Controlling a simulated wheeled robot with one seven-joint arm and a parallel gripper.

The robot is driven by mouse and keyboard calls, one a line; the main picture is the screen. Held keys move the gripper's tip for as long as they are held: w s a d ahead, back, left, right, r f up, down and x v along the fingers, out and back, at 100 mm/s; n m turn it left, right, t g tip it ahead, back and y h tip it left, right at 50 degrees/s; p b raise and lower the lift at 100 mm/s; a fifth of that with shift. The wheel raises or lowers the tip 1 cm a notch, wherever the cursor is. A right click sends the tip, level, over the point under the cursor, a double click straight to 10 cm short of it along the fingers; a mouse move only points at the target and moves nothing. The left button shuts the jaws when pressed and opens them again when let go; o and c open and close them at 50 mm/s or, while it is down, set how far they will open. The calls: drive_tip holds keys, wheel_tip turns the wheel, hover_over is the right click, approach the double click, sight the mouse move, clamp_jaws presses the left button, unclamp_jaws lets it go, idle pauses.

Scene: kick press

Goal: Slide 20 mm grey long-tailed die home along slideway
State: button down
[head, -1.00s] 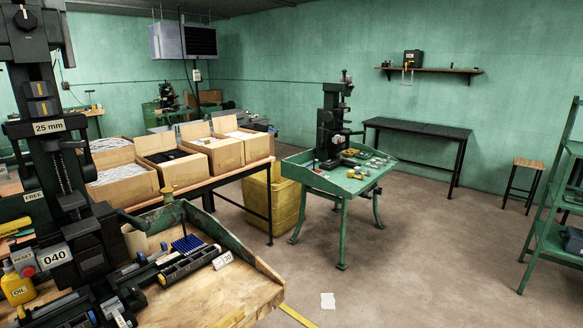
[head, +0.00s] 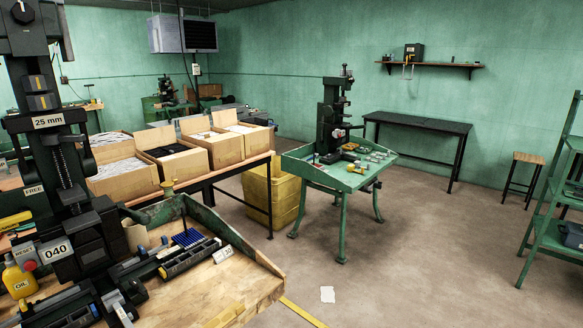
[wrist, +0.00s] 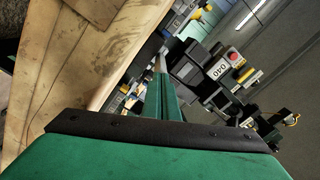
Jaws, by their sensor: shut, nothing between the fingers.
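At the left of the head view stands a dark press (head: 80,225) with a white 040 counter (head: 55,251) and a 25 mm label. Dark rails (head: 188,259) lie on the wooden bench in front of it. I cannot tell which part there is the grey long-tailed die, or whether it is home. My gripper (wrist: 160,62) shows in the wrist view as narrow shut fingers ahead of a green body with a black bolted plate. It holds nothing. The counter (wrist: 222,72) and press parts show beyond the fingers, to the right. My gripper is not seen in the head view.
The wooden bench top (head: 235,285) has a raised green edge (head: 205,218). A yellow oil bottle (head: 18,278) stands at the left, and a blue pegged piece (head: 187,238) lies behind the rails. Open cardboard boxes (head: 217,148) stand behind.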

drive_tip(key=shift+v, duration=1.85)
